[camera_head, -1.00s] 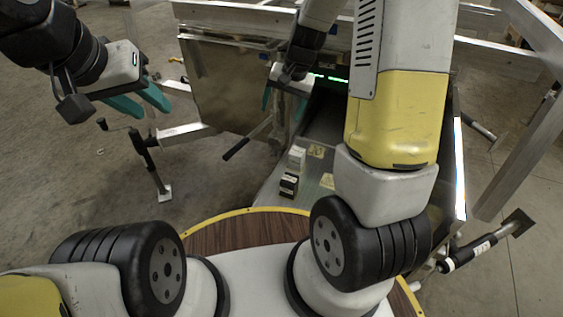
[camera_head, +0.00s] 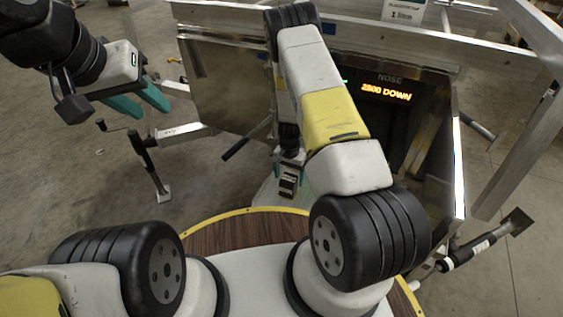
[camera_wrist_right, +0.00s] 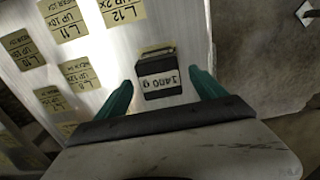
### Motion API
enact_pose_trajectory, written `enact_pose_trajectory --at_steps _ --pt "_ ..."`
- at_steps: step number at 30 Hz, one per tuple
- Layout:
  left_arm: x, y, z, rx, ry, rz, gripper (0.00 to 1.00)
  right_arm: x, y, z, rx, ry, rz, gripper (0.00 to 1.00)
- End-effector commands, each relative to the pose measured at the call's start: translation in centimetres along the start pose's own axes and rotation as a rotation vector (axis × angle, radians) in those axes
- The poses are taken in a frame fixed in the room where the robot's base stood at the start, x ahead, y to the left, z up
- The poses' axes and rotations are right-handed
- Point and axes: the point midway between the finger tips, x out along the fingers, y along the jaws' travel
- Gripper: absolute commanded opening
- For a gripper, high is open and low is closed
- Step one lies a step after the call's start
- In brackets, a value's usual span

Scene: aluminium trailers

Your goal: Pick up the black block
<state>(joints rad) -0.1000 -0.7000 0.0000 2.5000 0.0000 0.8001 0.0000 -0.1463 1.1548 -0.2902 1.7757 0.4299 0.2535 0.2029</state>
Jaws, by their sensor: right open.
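The black block (camera_wrist_right: 160,78) has a pale label reading "1400 g" and stands on a pale metal surface in the right wrist view. In the head view the black block (camera_head: 288,186) shows just in front of my right gripper (camera_head: 290,173), partly covered. My right gripper (camera_wrist_right: 160,83) is open, with one teal finger on each side of the block. Gaps show between the fingers and the block in the wrist view. My left gripper (camera_head: 154,109) is open and empty at the upper left, far from the block.
Yellow labels (camera_wrist_right: 124,12) lie on the metal surface left of the block. A metal box with a lit orange display (camera_head: 386,91) stands behind my right arm. A crank handle (camera_head: 240,147) juts out left of my right gripper. A round wooden top (camera_head: 235,234) is in front.

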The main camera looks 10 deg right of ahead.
Motion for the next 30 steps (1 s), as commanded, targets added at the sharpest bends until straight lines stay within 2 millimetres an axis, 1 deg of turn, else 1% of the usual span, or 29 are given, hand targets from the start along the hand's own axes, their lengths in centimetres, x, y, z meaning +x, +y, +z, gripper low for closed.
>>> enact_pose_trajectory --at_steps 3,7,11,16,17,18,23,24,26,27,29,30 --pt "0.0 0.0 0.0 0.0 0.0 0.0 0.36 2.0 0.1 0.3 0.0 -0.002 0.002 0.8" --pt "0.0 0.0 0.0 0.0 0.0 0.0 0.36 3.7 0.1 0.2 0.0 0.0 0.001 0.8" --pt "0.0 0.0 0.0 0.0 0.0 0.0 0.36 4.3 0.0 0.2 -0.001 0.0 0.0 0.8" --pt "0.0 0.0 0.0 0.0 0.0 0.0 0.36 4.3 0.0 0.2 -0.001 0.0 0.0 0.8" --pt "0.0 0.0 0.0 0.0 0.0 0.0 0.36 4.3 0.0 0.2 -0.001 0.0 0.0 0.78" --pt "0.0 0.0 0.0 0.0 0.0 0.0 0.36 4.3 0.0 0.2 -0.001 0.0 0.0 0.7" --pt "0.0 0.0 0.0 0.0 0.0 0.0 0.36 4.3 0.0 0.2 -0.001 0.0 0.0 0.39" --pt "0.0 0.0 0.0 0.0 0.0 0.0 0.36 4.3 0.0 0.2 -0.001 0.0 0.0 0.31" --pt "0.0 0.0 0.0 0.0 0.0 0.0 0.36 4.3 0.0 0.2 -0.001 0.0 0.0 0.19" --pt "0.0 0.0 0.0 0.0 0.0 0.0 0.36 4.3 0.0 0.2 -0.001 0.0 0.0 0.11" --pt "0.0 0.0 0.0 0.0 0.0 0.0 0.36 4.3 0.0 0.2 -0.001 0.0 0.0 0.0" --pt "0.0 0.0 0.0 0.0 0.0 0.0 0.36 4.3 0.0 0.2 -0.001 0.0 0.0 0.0"
